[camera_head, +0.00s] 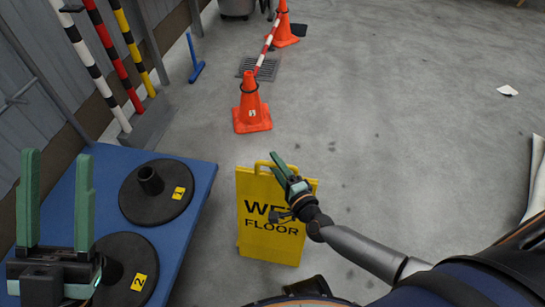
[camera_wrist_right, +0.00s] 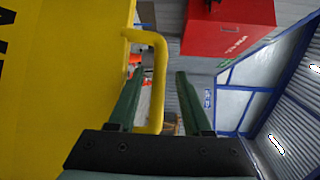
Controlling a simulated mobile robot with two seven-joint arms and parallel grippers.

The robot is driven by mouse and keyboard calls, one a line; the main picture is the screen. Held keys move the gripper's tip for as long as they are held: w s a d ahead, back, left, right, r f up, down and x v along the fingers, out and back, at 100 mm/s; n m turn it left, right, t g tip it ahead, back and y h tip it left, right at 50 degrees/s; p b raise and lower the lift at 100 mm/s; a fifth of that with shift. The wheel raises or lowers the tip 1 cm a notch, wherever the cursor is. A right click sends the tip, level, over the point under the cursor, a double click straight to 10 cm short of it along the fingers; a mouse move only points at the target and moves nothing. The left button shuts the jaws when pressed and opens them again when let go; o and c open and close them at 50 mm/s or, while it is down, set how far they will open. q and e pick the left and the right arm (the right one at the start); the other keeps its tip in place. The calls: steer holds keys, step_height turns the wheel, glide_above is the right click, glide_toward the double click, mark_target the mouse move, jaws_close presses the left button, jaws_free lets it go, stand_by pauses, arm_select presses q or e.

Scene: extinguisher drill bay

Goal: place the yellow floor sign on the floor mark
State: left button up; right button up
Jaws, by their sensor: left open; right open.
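The yellow floor sign (camera_head: 270,246), lettered "WET FLOOR", stands upright just right of the blue table in the head view. Its looped handle (camera_head: 259,164) is at the top. My right gripper (camera_head: 278,163) is open at the sign's top edge, close to the handle. In the right wrist view the yellow handle (camera_wrist_right: 158,85) shows between the two spread fingers (camera_wrist_right: 160,72), and the sign's panel (camera_wrist_right: 60,90) fills the left. My left gripper (camera_head: 56,153) is open and empty over the blue table's left part. I cannot make out a floor mark.
The blue table (camera_head: 190,215) carries black round bases numbered 1 (camera_head: 140,205) and 2 (camera_head: 118,285). Orange cones (camera_head: 252,110) joined by a striped bar (camera_head: 267,45) stand beyond the sign, near a floor grate (camera_head: 248,66). The grey floor to the right is mostly clear.

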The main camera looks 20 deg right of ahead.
steer(key=shift+s+d+r+p, duration=0.1)
steer(key=shift+s+d+p, duration=0.1)
steer(key=shift+s, duration=1)
steer(key=shift+s+d+r+p, duration=0.1)
steer(key=shift+s+p, duration=0.1)
steer(key=shift+s, duration=0.95)
